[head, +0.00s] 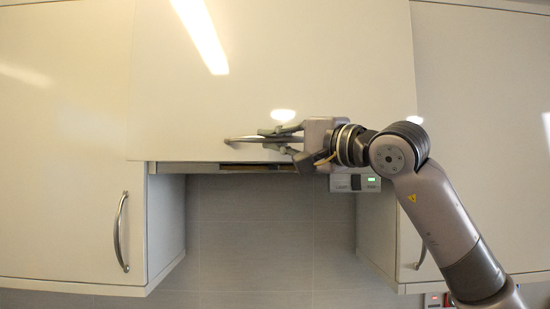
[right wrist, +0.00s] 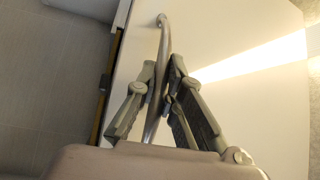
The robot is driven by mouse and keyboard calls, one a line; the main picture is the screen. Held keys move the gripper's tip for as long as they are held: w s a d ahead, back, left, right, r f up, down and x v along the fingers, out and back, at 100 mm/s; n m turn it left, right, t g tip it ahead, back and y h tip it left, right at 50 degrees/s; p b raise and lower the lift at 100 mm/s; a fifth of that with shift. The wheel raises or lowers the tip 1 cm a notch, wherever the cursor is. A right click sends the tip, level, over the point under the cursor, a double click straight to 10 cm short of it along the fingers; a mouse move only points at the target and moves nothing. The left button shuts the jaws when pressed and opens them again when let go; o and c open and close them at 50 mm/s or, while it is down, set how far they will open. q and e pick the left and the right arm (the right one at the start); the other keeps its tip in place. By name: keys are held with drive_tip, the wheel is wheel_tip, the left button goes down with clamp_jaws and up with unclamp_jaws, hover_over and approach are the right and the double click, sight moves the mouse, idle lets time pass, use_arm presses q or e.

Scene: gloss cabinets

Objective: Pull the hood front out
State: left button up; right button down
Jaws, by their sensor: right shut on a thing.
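The hood front (head: 300,60) is a large pale glossy panel in the upper middle of the head view. Its curved metal handle (head: 238,140) lies along its lower edge. My right gripper (head: 275,138) comes in from the right and is shut on the handle. In the right wrist view the handle (right wrist: 162,40) passes between the two fingers (right wrist: 160,85). The panel's lower edge stands a little clear of what is behind it, with a brownish strip showing below. My left gripper is not in view.
A left cabinet (head: 60,130) with a bow handle (head: 121,232) and a right cabinet (head: 480,110) flank the hood front.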

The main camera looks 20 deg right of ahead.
drive_tip(key=shift+s+a, duration=0.2)
drive_tip(key=shift+s, duration=0.5)
drive_tip(key=shift+w, duration=0.1)
drive_tip(key=shift+w+f, duration=0.1)
drive_tip(key=c, duration=1.7)
unclamp_jaws()
drive_tip(key=shift+d, duration=0.1)
drive_tip(key=v, duration=1.2)
